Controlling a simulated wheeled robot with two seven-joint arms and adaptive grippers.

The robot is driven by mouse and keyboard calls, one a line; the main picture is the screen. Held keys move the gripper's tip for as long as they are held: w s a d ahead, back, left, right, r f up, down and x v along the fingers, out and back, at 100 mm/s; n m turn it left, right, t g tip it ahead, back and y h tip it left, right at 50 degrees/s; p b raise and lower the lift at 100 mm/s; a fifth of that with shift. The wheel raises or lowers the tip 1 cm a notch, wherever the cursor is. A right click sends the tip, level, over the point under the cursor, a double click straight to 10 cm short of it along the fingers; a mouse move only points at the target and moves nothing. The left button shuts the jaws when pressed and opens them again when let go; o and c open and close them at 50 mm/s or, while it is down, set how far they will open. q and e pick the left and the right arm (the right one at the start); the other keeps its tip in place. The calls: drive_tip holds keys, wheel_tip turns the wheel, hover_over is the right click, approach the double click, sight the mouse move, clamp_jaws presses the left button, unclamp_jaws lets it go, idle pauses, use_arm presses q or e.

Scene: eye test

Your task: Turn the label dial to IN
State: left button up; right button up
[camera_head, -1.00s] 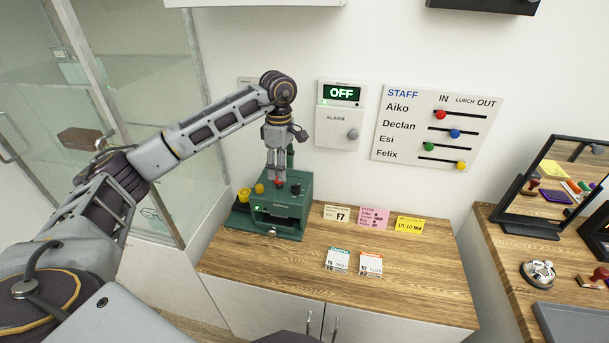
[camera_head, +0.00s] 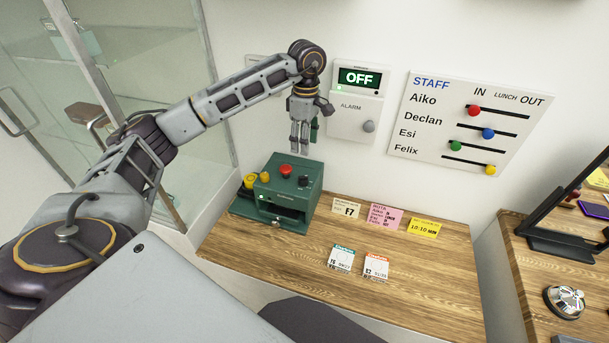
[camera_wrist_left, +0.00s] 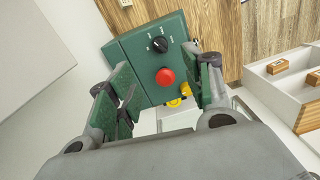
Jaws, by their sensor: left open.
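The label dial (camera_head: 303,181) is a small black knob on the top of a green label machine (camera_head: 290,207) on the wooden counter. The left wrist view shows the dial (camera_wrist_left: 160,45) with small white markings around it, too small to read. A red button (camera_head: 286,171) sits beside the dial. My left gripper (camera_head: 300,150) is open and empty, pointing down above the machine, apart from it. In the left wrist view its green-padded fingers (camera_wrist_left: 166,75) stand either side of the red button, with the dial farther up the picture. My right gripper is not in view.
Yellow knobs (camera_head: 257,180) are at the machine's left. Several cards, including a pink one (camera_head: 384,216), lie on the counter (camera_head: 420,290). A staff board (camera_head: 470,125) and an alarm panel reading OFF (camera_head: 358,105) are on the wall. A glass cabinet (camera_head: 150,60) stands left.

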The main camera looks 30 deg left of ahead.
sight(304, 176)
use_arm(q)
drive_tip(key=f, duration=0.4)
drive_tip(key=f+p, duration=0.1)
drive_tip(key=f, duration=0.4)
drive_tip(key=f+p, duration=0.1)
drive_tip(key=f, duration=0.4)
drive_tip(key=shift+s+d, duration=0.1)
drive_tip(key=shift+s, duration=0.25)
drive_tip(key=c, duration=1)
